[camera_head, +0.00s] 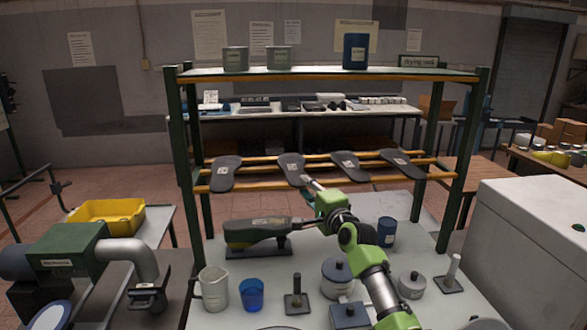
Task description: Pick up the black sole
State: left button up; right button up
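Several dark soles with small white labels rest across the yellow bars of the rack: a far left sole (225,174), a second sole (291,165), a third sole (349,165) and a far right sole (403,164). My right arm rises from the bottom right. My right gripper (309,183) is small in the picture, near the lower end of the second sole. I cannot tell whether it touches that sole or how its fingers stand. A dark shoe-shaped last (256,232) sits on a stand left of the arm. My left gripper is not in view.
The green rack post (187,160) and top shelf (300,74) frame the soles. On the table stand a grey jug (214,289), a blue cup (252,294), a lidded pot (337,279) and a dark blue can (387,231). A yellow bin (106,216) is at left.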

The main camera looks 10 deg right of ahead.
grip_shut()
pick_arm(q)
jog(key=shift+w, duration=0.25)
pick_arm(e)
jog(key=shift+r, duration=0.1)
pick_arm(q)
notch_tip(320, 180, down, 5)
jog(key=b, duration=0.4)
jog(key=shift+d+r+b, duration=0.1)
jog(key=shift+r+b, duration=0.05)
jog(key=shift+b, duration=0.2)
pick_arm(e)
jog(key=s+a+r, duration=0.2)
jog(key=s+r, duration=1.1)
jog(key=s, duration=0.1)
jog(key=shift+w+a, duration=0.1)
